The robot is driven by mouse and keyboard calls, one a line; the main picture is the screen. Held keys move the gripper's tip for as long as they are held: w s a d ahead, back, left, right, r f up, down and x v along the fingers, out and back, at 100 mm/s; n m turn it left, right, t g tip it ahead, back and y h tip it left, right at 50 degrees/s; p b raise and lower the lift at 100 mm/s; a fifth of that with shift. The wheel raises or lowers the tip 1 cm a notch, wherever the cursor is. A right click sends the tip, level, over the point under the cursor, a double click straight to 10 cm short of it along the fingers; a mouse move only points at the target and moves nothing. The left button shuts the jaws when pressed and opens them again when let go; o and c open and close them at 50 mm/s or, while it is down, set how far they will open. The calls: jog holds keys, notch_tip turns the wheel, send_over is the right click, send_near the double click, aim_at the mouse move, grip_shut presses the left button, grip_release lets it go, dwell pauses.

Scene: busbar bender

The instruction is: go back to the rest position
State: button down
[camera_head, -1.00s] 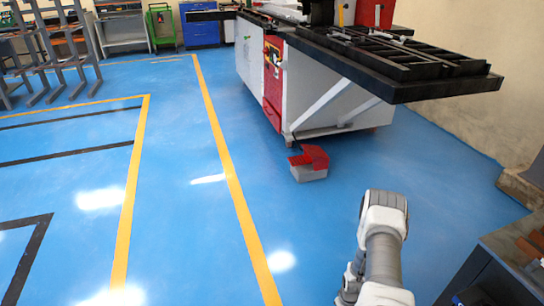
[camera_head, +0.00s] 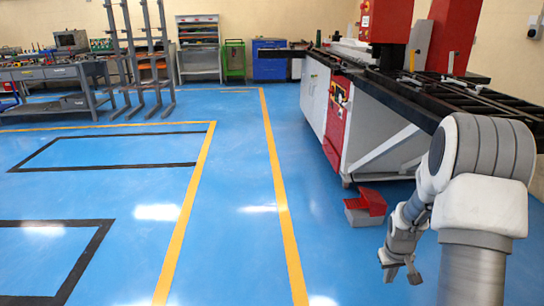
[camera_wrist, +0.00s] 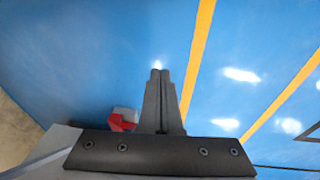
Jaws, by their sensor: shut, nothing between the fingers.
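My arm shows at the right of the head view, folded, with its white elbow high and the forearm hanging down to the left. My gripper (camera_head: 401,274) hangs at the lower end over the blue floor, small in that view. In the wrist view its two dark fingers (camera_wrist: 159,75) are together and nothing is between them. Blue floor is behind the fingertips. No object is touching the gripper.
The busbar bender (camera_head: 392,120) stands at the right, partly hidden by my arm. A red and grey foot pedal (camera_head: 366,207) is on the floor just behind my gripper, also in the wrist view (camera_wrist: 122,120). Open blue floor with yellow lines (camera_head: 275,180) lies left.

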jog(key=s+a+r+t, duration=0.1)
jog(key=s+a+r, duration=0.15)
jog(key=r, duration=0.45)
jog(key=s+a+r, duration=0.2)
jog(key=a+r, duration=0.2)
jog(key=r, duration=0.2)
jog(key=s+a+r+t, duration=0.1)
jog(key=s+a+r, duration=0.15)
jog(key=r, duration=0.45)
jog(key=s+a+r+t, duration=0.1)
jog(key=s+a+r, duration=0.2)
jog(key=s, duration=0.3)
jog(key=s+a+r+y, duration=0.1)
jog(key=s+a+r, duration=0.2)
jog(key=s, duration=0.2)
jog(key=s+a+r+t, duration=0.1)
jog(key=s+a+r, duration=0.25)
jog(key=s, duration=0.25)
notch_tip(320, 180, up, 22)
jog(key=p, duration=2.2)
jog(key=shift+f, duration=0.2)
